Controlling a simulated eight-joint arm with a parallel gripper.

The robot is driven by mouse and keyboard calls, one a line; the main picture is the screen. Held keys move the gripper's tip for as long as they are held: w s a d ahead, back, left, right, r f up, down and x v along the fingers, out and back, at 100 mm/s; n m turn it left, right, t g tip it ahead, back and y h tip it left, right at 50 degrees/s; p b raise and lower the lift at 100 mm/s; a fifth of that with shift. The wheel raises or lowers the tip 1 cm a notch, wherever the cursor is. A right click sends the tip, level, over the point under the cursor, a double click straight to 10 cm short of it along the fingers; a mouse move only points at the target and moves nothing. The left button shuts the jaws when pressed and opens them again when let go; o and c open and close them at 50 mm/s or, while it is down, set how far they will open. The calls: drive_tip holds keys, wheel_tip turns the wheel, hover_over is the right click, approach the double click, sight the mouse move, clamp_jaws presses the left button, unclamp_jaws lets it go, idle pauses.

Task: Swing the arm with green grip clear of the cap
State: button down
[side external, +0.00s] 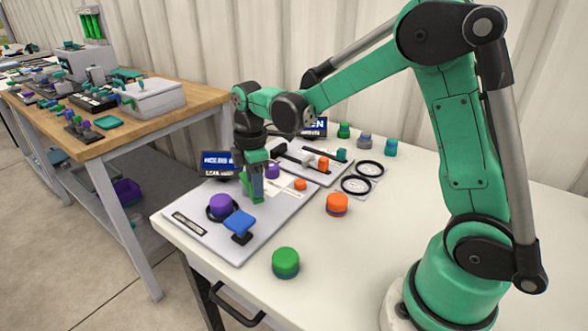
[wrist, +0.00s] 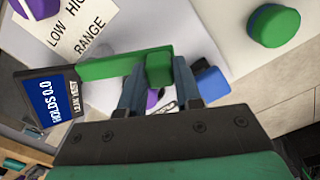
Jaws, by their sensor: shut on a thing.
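My gripper (side external: 253,190) points down over the front grey panel (side external: 190,237). In the wrist view its two fingers (wrist: 160,85) are shut on the green grip (wrist: 160,68), at one end of a flat green arm (wrist: 110,65). That arm reaches left towards a small display. A bit of purple (wrist: 151,99) shows between the fingers in the wrist view, mostly hidden. A blue grip (side external: 239,222) stands close to the purple cap.
A blue-screened display (side external: 218,164) stands at the panel's back. Another purple piece (side external: 272,170) and a small orange piece (side external: 300,185) are behind my gripper. A loose orange cap (side external: 337,204) and green cap (side external: 285,262) stand on the white table, which is clear at front right.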

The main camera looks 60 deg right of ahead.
drive_tip(key=shift+s+d+n, duration=0.25)
drive_tip(key=shift+d+n, duration=0.35)
drive_tip(key=shift+n, duration=0.4)
drive_tip(key=shift+s+d+n, duration=0.2)
drive_tip(key=shift+d+n, duration=0.4)
drive_tip(key=shift+n, duration=0.4)
drive_tip(key=shift+d, duration=0.1)
drive_tip(key=c, duration=0.6)
unclamp_jaws()
drive_tip(key=shift+r, duration=2.8)
drive_tip(key=s+a+r+m+t, duration=0.1)
drive_tip(key=s+a+m+t, duration=0.5)
drive_tip(key=m, duration=1)
drive_tip(key=s+t, duration=0.1)
drive_tip(key=s, duration=0.2)
drive_tip(key=shift+a, duration=0.15)
